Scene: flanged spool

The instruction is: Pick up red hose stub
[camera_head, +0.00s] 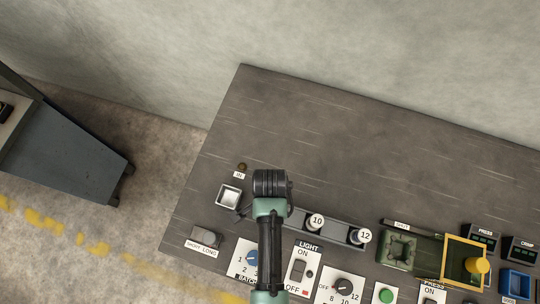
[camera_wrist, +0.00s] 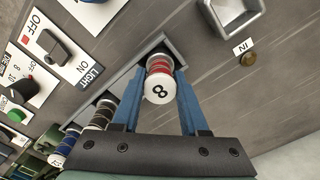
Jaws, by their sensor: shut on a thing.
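The red hose stub (camera_wrist: 159,66) is a small flanged spool with a red band and a white end face marked 8, seen in the wrist view. My gripper (camera_wrist: 160,78) is shut on it, with one blue finger on each side of it. The stub is over the end of a grey rack (camera_wrist: 174,45); I cannot tell whether it touches the rack. In the head view my arm hides the stub and the fingers.
Two more spools, marked 10 (camera_head: 316,221) and 12 (camera_head: 361,236), stand in the rack. An empty square metal cup (camera_head: 229,196) is at the left. Switches, a green block (camera_head: 398,250) and a yellow frame (camera_head: 466,262) line the front. The bench's back is clear.

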